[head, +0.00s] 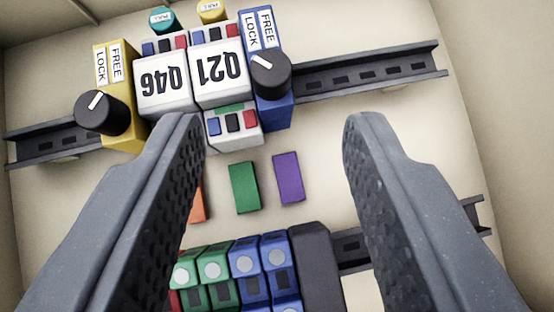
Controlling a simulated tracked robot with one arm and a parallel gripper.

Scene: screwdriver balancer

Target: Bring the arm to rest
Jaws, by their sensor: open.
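My gripper (275,130) is open, with its two dark grey fingers spread wide apart. No object is held between them. The fingers reach up from the bottom corners of the head view. Beyond and between the fingertips are two white modules, one labelled Q46 (165,83) and one labelled Q21 (220,69). The left finger hides part of an orange block (198,200). I cannot tell whether the fingers touch anything.
A yellow block (120,70) and a blue block (273,105) with black knobs flank the modules on a dark rail (365,74). A green block (244,187) and a purple block (288,178) lie below. Several green and blue modules sit on a lower rail (352,247).

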